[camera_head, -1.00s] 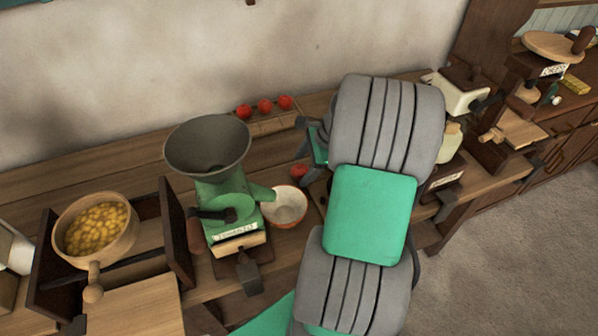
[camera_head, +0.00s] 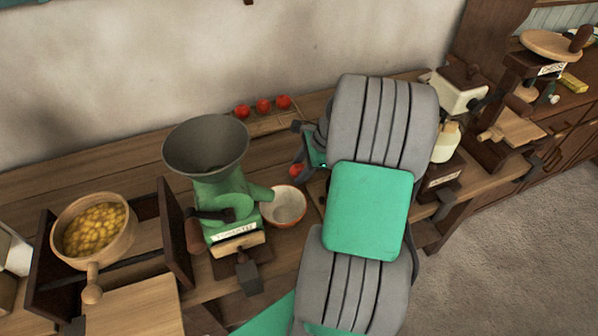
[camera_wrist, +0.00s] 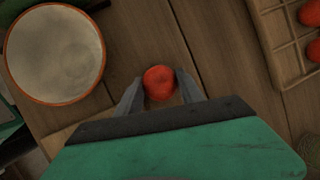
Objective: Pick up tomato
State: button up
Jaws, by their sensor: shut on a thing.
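A red tomato (camera_wrist: 159,82) sits between the two grey fingers of my gripper (camera_wrist: 160,90) in the wrist view, with a finger against each side. My gripper is shut on it. In the head view the tomato (camera_head: 296,171) shows as a small red patch beside my gripper (camera_head: 299,152), partly hidden by it. I cannot tell whether the tomato touches the table or is lifted. Several other tomatoes (camera_head: 263,106) stand in a row on a wooden rack at the back of the table. Some of them (camera_wrist: 312,12) also show at the wrist view's right edge.
A bowl with an orange rim (camera_head: 284,206) stands left of my gripper. A green grinder with a grey funnel (camera_head: 207,147) is further left. A pan of yellow pieces (camera_head: 95,230) is at the far left. A jar (camera_head: 446,142) and wooden machines stand right of my arm.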

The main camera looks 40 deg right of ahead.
jog(key=shift+c, duration=1.2)
jog(key=shift+r, duration=0.1)
jog(key=shift+r, duration=0.3)
notch_tip(320, 180, up, 2)
jog(key=shift+r, duration=0.25)
jog(key=s+d+r+p, duration=0.1)
jog(key=s+d+r, duration=0.1)
jog(key=s+r, duration=0.7)
jog(key=s, duration=0.5)
jog(key=shift+r+p, duration=0.3)
jog(key=shift+r, duration=0.05)
jog(key=shift+w+a, duration=0.1)
